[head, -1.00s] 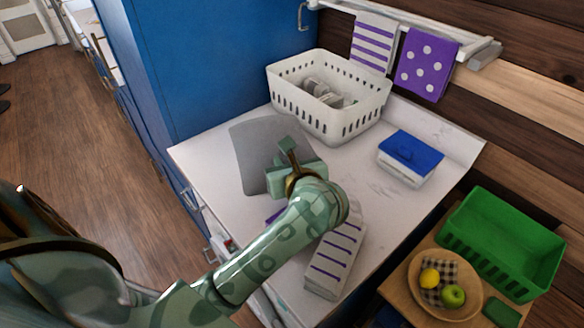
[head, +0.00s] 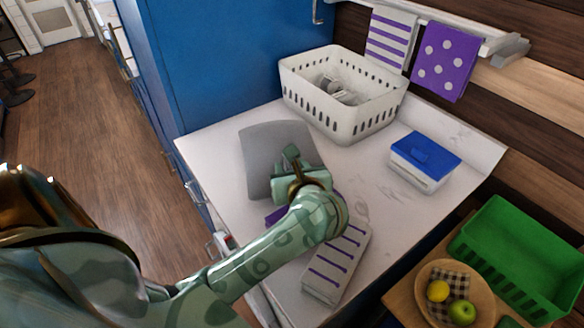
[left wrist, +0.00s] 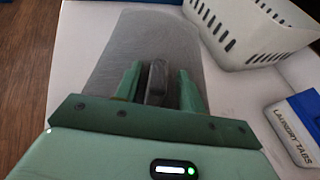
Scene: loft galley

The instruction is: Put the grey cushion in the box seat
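The grey cushion (head: 264,146) lies flat on the white counter, and it fills the top of the left wrist view (left wrist: 151,38). My left gripper (head: 293,160) is low over the cushion's near right part and hides some of it. In the left wrist view my left gripper's fingers (left wrist: 158,88) stand apart on either side of a dark grey upright tab (left wrist: 156,82) on the cushion. Gaps show between the tab and both fingers. My right gripper is not in view. No box seat shows.
A white slotted basket (head: 344,112) stands behind the cushion. A blue-lidded laundry tabs box (head: 424,160) is to the right, and a striped towel stack (head: 337,265) lies in front. A green crate (head: 520,255) and fruit bowl (head: 455,290) stand lower right. Floor is open at left.

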